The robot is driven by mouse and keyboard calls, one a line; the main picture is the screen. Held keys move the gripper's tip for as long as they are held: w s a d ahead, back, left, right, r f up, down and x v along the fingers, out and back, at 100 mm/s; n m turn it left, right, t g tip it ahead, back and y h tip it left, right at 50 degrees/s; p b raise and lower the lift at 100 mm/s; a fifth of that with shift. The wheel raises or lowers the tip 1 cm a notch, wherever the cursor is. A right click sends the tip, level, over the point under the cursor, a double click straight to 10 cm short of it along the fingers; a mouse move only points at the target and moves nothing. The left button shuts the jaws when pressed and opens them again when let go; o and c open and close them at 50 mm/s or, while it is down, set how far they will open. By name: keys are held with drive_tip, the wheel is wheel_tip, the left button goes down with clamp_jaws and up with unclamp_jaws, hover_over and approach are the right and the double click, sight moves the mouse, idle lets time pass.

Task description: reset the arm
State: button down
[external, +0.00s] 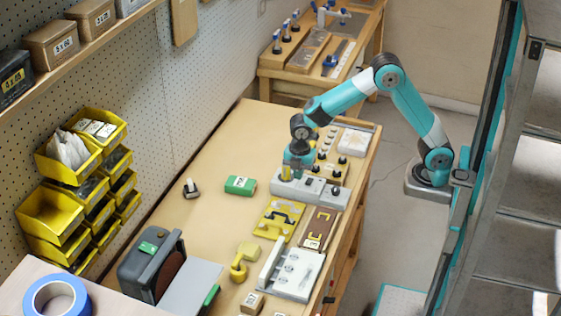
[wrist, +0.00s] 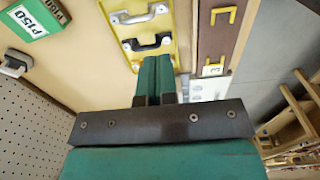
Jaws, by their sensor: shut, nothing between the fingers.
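My teal arm reaches from the right over the wooden bench (external: 215,165). My gripper (external: 287,177) points down beside the grey block with dark knobs (external: 322,192); I cannot tell from the external view whether it touches it. In the wrist view, my gripper's two green fingers (wrist: 155,60) are pressed together with nothing between them. Their tips overlap the yellow plate with handles (wrist: 176,50) in that view. The same yellow plate (external: 266,228) lies on the bench in the external view.
A green P150 box (external: 240,186) and a small switch-like piece (external: 191,188) lie left of my gripper. A brown board (external: 318,228) and a white panel (external: 291,273) lie nearer the camera. Yellow bins (external: 50,213) hang at left. The bench's middle left is mostly clear.

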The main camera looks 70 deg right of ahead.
drive_tip(key=s+d+r+m+y+p, duration=0.1)
drive_tip(key=s+r+m, duration=0.4)
drive_tip(key=s, duration=0.7)
drive_tip(key=s+d+r+m+y+p, duration=0.1)
drive_tip(key=s+r+m+y, duration=0.2)
drive_tip(key=s, duration=0.9)
wheel_tip(320, 180, up, 4)
drive_tip(key=m, duration=0.3)
drive_tip(key=shift+s+r+p, duration=0.15)
drive_tip(key=shift+s+p, duration=0.15)
drive_tip(key=shift+s, duration=0.1)
drive_tip(key=shift+w, duration=0.1)
